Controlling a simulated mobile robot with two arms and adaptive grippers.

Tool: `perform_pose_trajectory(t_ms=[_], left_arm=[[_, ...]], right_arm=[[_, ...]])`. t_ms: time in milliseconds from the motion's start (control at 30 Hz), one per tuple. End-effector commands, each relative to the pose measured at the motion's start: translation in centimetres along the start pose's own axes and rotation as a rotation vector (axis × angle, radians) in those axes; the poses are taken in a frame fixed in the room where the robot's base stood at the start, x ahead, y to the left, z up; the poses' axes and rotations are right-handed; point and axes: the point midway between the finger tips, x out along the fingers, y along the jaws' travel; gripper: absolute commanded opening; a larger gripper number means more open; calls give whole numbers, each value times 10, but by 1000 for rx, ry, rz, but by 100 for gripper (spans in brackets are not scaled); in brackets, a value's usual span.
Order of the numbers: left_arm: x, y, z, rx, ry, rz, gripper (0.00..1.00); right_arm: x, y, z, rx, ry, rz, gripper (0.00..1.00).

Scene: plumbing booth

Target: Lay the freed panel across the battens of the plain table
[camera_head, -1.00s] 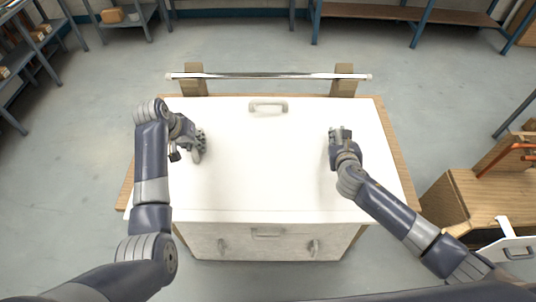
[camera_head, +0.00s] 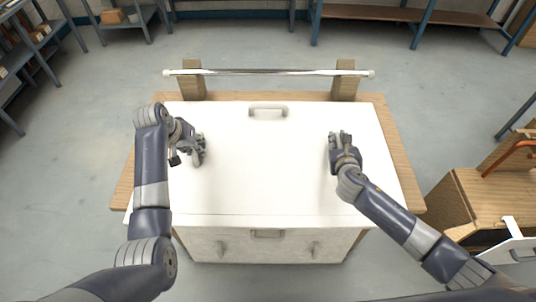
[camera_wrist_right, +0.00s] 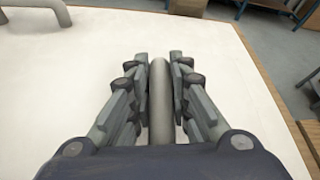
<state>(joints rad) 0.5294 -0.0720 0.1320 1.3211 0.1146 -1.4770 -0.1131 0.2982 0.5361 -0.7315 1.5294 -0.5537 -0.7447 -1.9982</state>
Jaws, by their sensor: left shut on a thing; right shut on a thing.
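The white panel (camera_head: 267,180) lies roughly flat in front of me over a wooden table (camera_head: 397,150), whose edges show at its sides and back. I cannot tell whether it touches the table. My left gripper (camera_head: 201,151) is on the panel's left side, shut on a grip that its fingers hide. My right gripper (camera_head: 340,135) is on the right side. The right wrist view shows its fingers (camera_wrist_right: 160,75) closed around a grey handle bar (camera_wrist_right: 160,100) on the panel. A free grey handle (camera_head: 267,112) is near the far edge. No battens are visible.
A metal bar (camera_head: 270,72) rests on two wooden posts (camera_head: 191,82) behind the panel. A white front with handles (camera_head: 270,247) stands below its near edge. A wooden unit with orange pipe (camera_head: 500,195) is at the right. Shelves line the back and left; floor between is clear.

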Motion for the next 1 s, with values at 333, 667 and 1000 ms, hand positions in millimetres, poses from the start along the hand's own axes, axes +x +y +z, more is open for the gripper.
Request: perform_pose_trajectory(t_ms=[333, 667, 1000], left_arm=[[10, -5, 4, -2, 0, -5, 35], [10, -3, 4, -1, 0, -2, 37], [-29, -4, 3, 0, 6, -4, 37]], right_arm=[[5, -2, -11, -2, 2, -9, 36], [4, 1, -10, -1, 1, -3, 38], [4, 2, -10, 0, 0, -1, 38]])
